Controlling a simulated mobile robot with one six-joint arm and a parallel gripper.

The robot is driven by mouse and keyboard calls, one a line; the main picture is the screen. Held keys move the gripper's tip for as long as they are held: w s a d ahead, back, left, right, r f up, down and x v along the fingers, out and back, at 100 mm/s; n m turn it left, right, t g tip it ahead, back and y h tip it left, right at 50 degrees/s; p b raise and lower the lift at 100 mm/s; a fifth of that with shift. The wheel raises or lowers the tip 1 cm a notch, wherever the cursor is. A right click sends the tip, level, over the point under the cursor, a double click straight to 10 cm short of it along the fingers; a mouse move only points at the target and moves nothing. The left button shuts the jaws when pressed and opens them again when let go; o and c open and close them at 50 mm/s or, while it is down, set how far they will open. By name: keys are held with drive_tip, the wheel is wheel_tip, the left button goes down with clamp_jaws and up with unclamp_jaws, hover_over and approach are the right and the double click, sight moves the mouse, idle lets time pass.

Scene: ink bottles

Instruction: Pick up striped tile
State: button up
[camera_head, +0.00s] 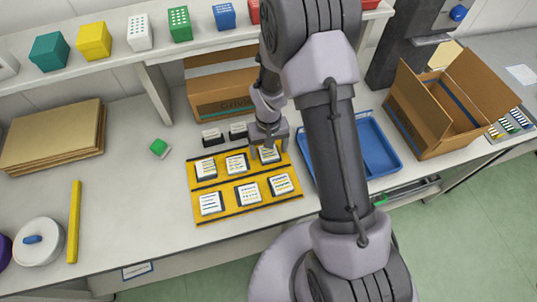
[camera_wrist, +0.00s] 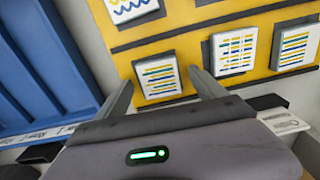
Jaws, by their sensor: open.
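A striped tile (camera_wrist: 158,77), white with blue and yellow lines on a dark backing, sits at the back right of the yellow board (camera_head: 223,183). It also shows, partly hidden by my gripper, in the head view (camera_head: 269,155). My gripper (camera_wrist: 162,82) is open, with one finger on each side of this tile near its lower edge in the wrist view. I cannot tell whether the fingers touch it. Beside it are a tile with a broken-line pattern (camera_wrist: 236,50) and another lined tile (camera_wrist: 296,46). A wavy-patterned tile (camera_wrist: 130,6) lies in the other row.
A blue tray (camera_head: 378,148) lies right of the board, partly behind my arm. An open cardboard box (camera_head: 440,112) stands farther right.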

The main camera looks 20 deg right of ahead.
drive_tip(key=c, duration=1.5)
